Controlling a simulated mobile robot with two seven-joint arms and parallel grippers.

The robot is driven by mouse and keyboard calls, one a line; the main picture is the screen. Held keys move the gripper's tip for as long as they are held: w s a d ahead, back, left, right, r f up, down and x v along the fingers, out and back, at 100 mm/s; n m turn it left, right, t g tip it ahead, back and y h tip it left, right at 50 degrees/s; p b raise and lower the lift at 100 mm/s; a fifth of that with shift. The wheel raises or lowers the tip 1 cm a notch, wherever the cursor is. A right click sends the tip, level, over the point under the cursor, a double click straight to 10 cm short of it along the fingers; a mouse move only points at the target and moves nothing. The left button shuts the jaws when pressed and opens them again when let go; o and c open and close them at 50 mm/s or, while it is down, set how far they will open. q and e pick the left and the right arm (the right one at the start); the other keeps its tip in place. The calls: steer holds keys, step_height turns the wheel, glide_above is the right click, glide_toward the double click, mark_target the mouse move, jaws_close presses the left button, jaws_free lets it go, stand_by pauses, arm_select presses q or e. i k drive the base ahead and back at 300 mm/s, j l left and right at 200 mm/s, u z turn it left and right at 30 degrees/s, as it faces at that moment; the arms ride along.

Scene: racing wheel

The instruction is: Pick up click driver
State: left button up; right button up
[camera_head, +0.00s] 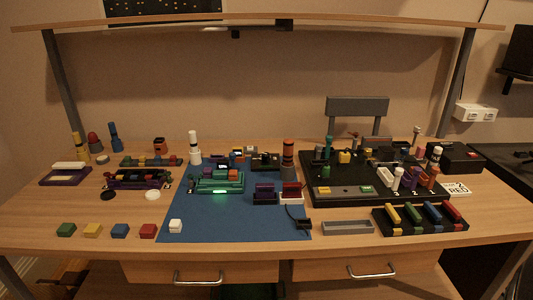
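I cannot tell for sure which object is the click driver. Several upright driver-like or cylindrical items stand on the wooden table. A white one (195,152) stands at the back left of the blue mat. An orange and dark banded one (288,154) stands at the mat's back right. More upright pieces stand on the black board at the right, including a white one (397,179) and an orange one (424,178). A yellow (82,147) and a blue one (115,138) stand at the far left. Neither of my grippers shows.
The blue mat (200,225) holds a green lit device (220,183) and small blocks. A black board (345,199) fills the right. A black tray (420,232) holds several coloured bars. An overhead shelf (300,22) spans the back.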

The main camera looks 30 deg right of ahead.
mark_target(288, 144)
steer(key=l+z, duration=0.15)
steer(key=z, duration=0.25)
steer(key=l+z, duration=0.1)
steer(key=z, duration=0.25)
steer(key=l+z, duration=0.15)
steer(key=z, duration=0.25)
steer(key=l+z, duration=0.1)
steer(key=z, duration=0.3)
steer(key=i+j, duration=0.05)
